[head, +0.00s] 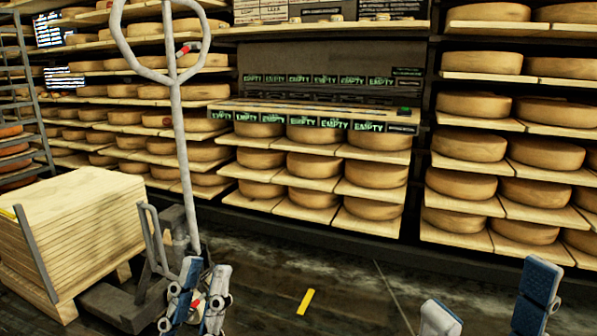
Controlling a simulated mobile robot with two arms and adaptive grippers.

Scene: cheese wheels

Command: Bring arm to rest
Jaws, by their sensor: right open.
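My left gripper (204,268) is at the bottom, left of the middle, its blue-and-grey fingers pointing up in front of the pallet jack. A narrow gap shows between its fingertips, but I cannot tell whether it is open or shut. No cheese wheel shows in it. My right gripper (487,282) is at the bottom right. Its fingers are wide apart with nothing between them, so it is open and empty. The rest of both arms is out of frame.
A grey pallet jack (178,130) with a loop handle stands at the left beside a stack of wooden boards (95,215). Shelves of cheese wheels (375,175) line the back. A yellow strip (305,301) lies on the dark floor (345,275), which is mostly clear in the middle.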

